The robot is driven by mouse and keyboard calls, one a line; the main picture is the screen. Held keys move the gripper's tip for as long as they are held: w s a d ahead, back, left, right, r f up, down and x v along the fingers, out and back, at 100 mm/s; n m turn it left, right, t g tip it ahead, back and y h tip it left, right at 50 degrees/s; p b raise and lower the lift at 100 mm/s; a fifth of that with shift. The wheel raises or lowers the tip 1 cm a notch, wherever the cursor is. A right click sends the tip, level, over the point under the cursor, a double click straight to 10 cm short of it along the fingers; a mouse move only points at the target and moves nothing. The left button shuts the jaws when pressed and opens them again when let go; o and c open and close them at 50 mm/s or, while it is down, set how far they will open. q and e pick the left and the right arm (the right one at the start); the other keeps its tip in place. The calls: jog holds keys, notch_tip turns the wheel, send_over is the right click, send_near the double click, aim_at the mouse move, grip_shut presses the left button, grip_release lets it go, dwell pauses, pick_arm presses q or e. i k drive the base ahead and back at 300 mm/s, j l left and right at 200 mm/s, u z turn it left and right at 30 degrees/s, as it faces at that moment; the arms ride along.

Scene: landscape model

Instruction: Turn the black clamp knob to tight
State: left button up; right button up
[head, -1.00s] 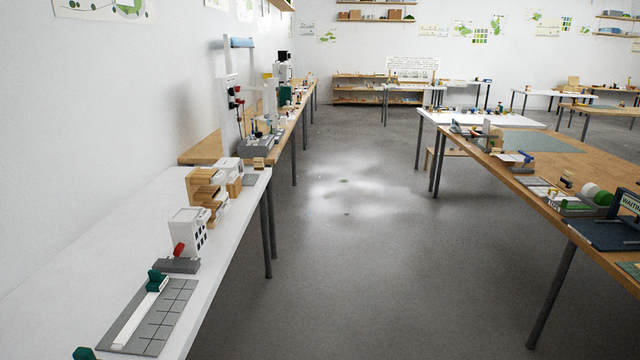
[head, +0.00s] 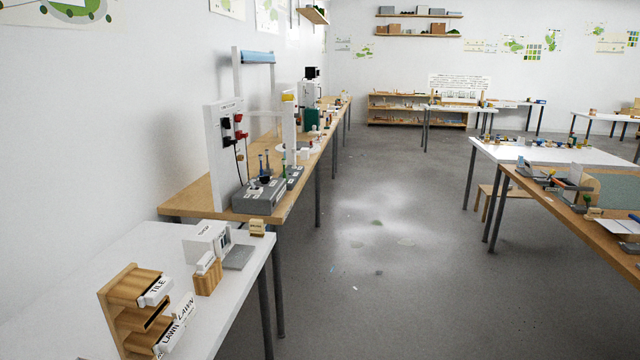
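I cannot pick out the black clamp knob for certain. Small dark parts show on a grey box (head: 260,194) at the near end of the wooden bench along the left wall. A white upright panel (head: 222,165) behind that box carries black and red parts. A black block (head: 312,73) tops a white device farther along the same bench. All are too small to tell which, if any, is the clamp knob. Neither of my grippers is in view.
A white table (head: 95,272) at near left holds a wooden rack (head: 118,290) with labelled pieces and a white box (head: 205,242). The grey floor (head: 400,290) between the left benches and the right tables (head: 560,205) is open.

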aim_at(226, 122)
jog(key=i+l+u, duration=0.2)
jog(key=i+u, duration=0.25)
jog(key=i, duration=0.15)
jog(key=i+l+u, duration=0.4)
jog(key=i+l+z, duration=0.1)
jog(key=i+l, duration=0.45)
jog(key=i, duration=0.15)
jog(key=i+l, duration=0.5)
jog(key=i, duration=0.2)
jog(key=k+l+z, duration=0.05)
